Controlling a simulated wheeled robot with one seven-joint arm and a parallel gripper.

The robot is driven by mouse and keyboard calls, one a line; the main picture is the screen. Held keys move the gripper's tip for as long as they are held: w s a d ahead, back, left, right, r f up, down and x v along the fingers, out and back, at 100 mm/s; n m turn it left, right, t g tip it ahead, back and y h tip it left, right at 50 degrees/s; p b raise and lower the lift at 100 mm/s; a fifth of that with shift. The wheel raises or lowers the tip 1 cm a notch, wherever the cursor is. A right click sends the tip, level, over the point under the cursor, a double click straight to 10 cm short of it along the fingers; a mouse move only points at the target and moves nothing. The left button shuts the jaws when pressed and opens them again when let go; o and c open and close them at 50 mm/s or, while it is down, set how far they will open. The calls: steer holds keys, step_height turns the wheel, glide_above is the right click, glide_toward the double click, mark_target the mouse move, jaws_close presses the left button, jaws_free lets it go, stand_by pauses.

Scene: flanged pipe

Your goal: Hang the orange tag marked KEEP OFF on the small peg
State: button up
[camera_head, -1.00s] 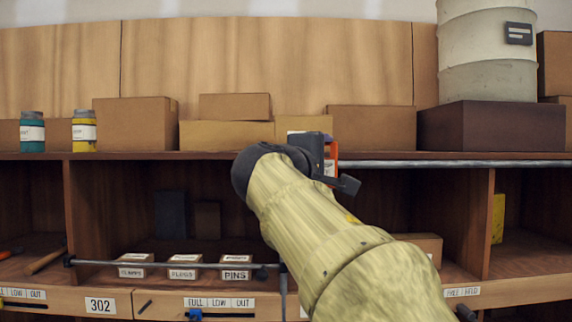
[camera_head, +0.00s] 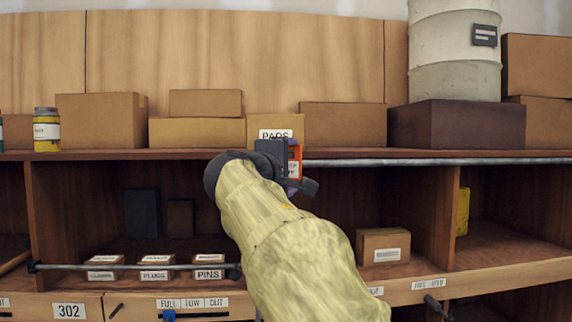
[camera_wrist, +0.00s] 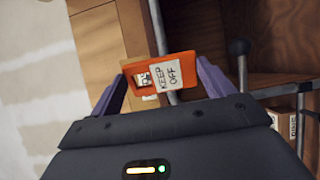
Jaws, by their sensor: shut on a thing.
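My gripper (camera_wrist: 160,84) is shut on the orange tag (camera_wrist: 180,72), with a purple finger at each end of it. The tag's white label reads KEEP OFF in the wrist view, and a small window shows beside it. In the head view the tag (camera_head: 295,152) shows as an orange strip at the arm's end, in front of the upper shelf edge. I cannot tell for sure which part is the small peg. A short dark peg-like part (camera_head: 433,303) sticks out at the lower right, and another small dark one (camera_head: 116,310) is at the lower left.
A grey pipe (camera_head: 430,162) runs along the upper shelf edge. A lower rail (camera_head: 130,266) ends in a dark knob, probably the knob (camera_wrist: 238,47) in the wrist view. Labelled boxes (camera_head: 155,260) stand behind the rail. A cardboard box (camera_head: 382,246) stands right of the arm.

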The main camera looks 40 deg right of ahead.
steer(key=shift+w+d+p, duration=0.45)
steer(key=shift+w, duration=0.25)
steer(key=shift+w+d+p, duration=0.4)
steer(key=shift+w, duration=0.25)
steer(key=shift+w+d+f+b, duration=0.35)
steer(key=shift+w+f+b, duration=0.2)
steer(key=shift+b, duration=0.15)
steer(key=o, duration=1)
steer(key=shift+c, duration=0.2)
steer(key=shift+s+a, duration=0.1)
steer(key=shift+a, duration=0.05)
